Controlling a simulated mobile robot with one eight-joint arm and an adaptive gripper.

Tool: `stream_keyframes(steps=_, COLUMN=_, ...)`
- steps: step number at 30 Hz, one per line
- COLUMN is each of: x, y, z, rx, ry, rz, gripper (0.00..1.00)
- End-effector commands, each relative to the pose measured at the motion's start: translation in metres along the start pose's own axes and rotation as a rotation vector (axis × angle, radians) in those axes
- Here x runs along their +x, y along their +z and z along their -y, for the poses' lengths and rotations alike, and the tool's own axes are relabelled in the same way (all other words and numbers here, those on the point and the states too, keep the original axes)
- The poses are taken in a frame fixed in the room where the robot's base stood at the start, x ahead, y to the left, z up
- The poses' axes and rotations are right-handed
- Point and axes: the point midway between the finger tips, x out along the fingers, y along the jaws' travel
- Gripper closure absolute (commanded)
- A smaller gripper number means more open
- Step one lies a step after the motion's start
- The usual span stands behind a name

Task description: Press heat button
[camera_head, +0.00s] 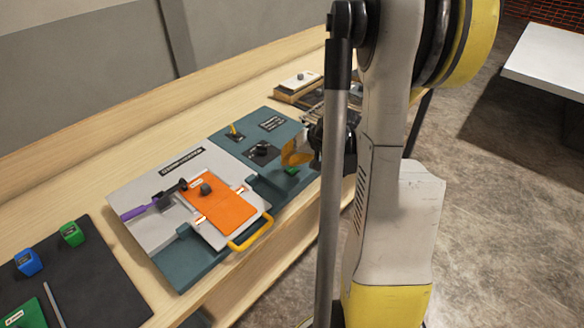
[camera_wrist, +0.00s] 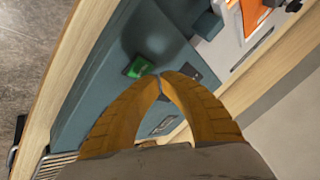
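A green button (camera_head: 291,170) sits near the front edge of the teal console panel (camera_head: 262,180); no label on the button is readable. It also shows in the wrist view (camera_wrist: 138,67), just up and left of my fingertips. My gripper (camera_head: 288,158) is over the panel beside the button. In the wrist view the two orange fingers (camera_wrist: 160,75) meet at their tips, with nothing seen between them. I cannot tell whether the tips touch the panel. My arm hides part of the console's right side in the head view.
A black knob (camera_head: 261,149) and a yellow-handled switch (camera_head: 233,131) are on the panel. Left of it is a module with an orange plate (camera_head: 217,212), a yellow handle (camera_head: 250,232) and a purple-handled tool (camera_head: 140,212). A dark mat (camera_head: 95,270) holds coloured blocks.

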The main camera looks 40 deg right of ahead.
Motion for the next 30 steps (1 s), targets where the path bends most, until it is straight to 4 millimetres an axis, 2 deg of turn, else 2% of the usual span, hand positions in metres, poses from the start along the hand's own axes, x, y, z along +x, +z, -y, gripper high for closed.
stream_keyframes(steps=11, x=-0.002, y=-0.001, z=0.001, rx=0.000, ry=0.000, rz=0.000, gripper=1.00)
stream_keyframes(steps=25, x=-0.037, y=-0.020, z=0.020, rx=0.000, ry=0.000, rz=0.000, gripper=1.00)
stream_keyframes(steps=30, x=-0.042, y=-0.022, z=0.022, rx=0.000, ry=0.000, rz=0.000, gripper=1.00)
